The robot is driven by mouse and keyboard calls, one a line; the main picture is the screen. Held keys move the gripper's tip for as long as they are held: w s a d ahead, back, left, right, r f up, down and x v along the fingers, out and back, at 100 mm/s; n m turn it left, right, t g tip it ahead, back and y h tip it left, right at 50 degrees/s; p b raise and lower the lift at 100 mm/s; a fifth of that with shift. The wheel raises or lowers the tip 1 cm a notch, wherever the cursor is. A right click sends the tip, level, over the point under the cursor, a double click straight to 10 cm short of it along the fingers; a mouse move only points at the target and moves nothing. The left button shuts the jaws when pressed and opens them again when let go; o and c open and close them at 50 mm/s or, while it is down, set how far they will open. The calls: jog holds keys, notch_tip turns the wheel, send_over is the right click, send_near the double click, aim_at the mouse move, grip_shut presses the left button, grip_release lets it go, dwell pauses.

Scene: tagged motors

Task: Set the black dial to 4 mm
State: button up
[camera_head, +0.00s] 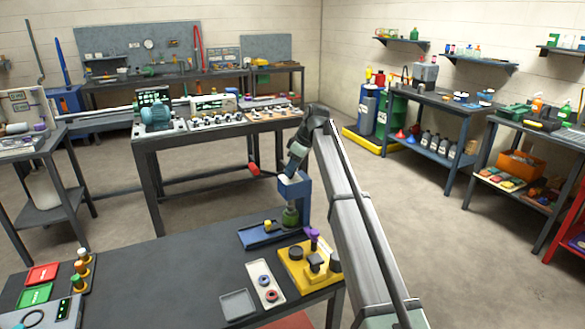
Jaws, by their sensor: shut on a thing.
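My gripper (291,173) points down at the top of the blue press stand (304,190), on the far right part of the near table. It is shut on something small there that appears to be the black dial. The jaws and arm hide most of it, and no scale or number can be read. A green cylindrical part (290,216) stands upright under the press head. The press has a blue base (255,237) with a small yellow piece (268,225) on it. A red handle (254,168) on a dark rod sticks out to the left.
A yellow fixture (296,272) with black parts and a purple-topped piece stands close to the right front of the press. A pale tray (258,275) with rings and a grey tray (237,304) lie nearby. The middle of the near table (165,265) is clear.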

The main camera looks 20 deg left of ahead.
jog(key=shift+n, duration=0.4)
jog(key=o, duration=1)
jog(key=shift+o, duration=0.2)
jog(key=v, duration=1.3)
jog(key=shift+w+r, duration=0.15)
jog(key=shift+r, duration=0.2)
jog(key=shift+d, duration=0.1)
